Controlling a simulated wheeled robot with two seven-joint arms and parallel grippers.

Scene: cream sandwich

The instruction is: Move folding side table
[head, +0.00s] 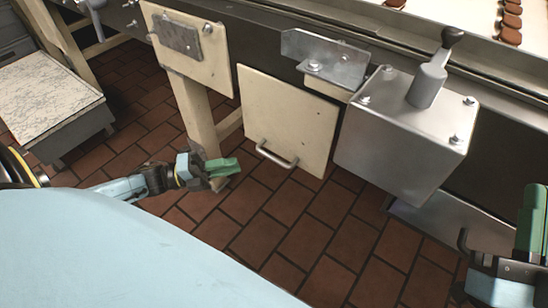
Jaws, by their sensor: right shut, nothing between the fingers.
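A square cream panel (290,118) with a metal handle (276,154) near its lower edge hangs upright at the side of the conveyor machine; it looks like the folding side table, folded down, though I cannot be sure. My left gripper (226,168) has green fingers and is at the left of the panel, in front of a cream leg. It appears apart from the handle, and its finger opening cannot be made out. My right gripper (532,222) is at the right edge, partly cut off, shut and empty, away from the panel.
A grey metal box (400,140) with a lever (432,75) juts out right of the panel. A speckled-top low table (45,98) stands at the left. Round brown pieces (511,22) lie on the conveyor at top right. Brown tile floor (300,225) is clear below the panel.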

